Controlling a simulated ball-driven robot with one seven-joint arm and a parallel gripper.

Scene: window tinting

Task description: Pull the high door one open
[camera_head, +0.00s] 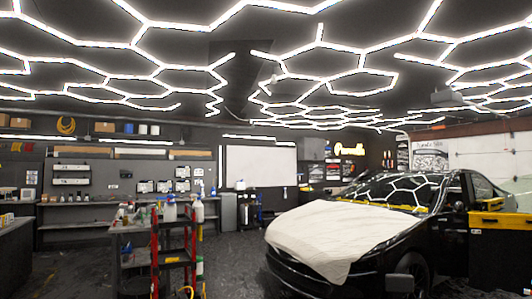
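I cannot tell for sure which thing is high door one. A small grey wall cabinet (313,149) hangs high on the back wall, just right of the whiteboard, and its front looks closed, though it is too small to be certain. No handle can be made out on it. My gripper and arm are not in view.
A black car (456,220) with a white sheet (335,232) over its hood stands at the right. A red-framed cart (156,258) and a bottle-laden table (128,238) stand left of centre. A black cabinet (500,255) is at the right edge. Dark floor lies open between cart and car.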

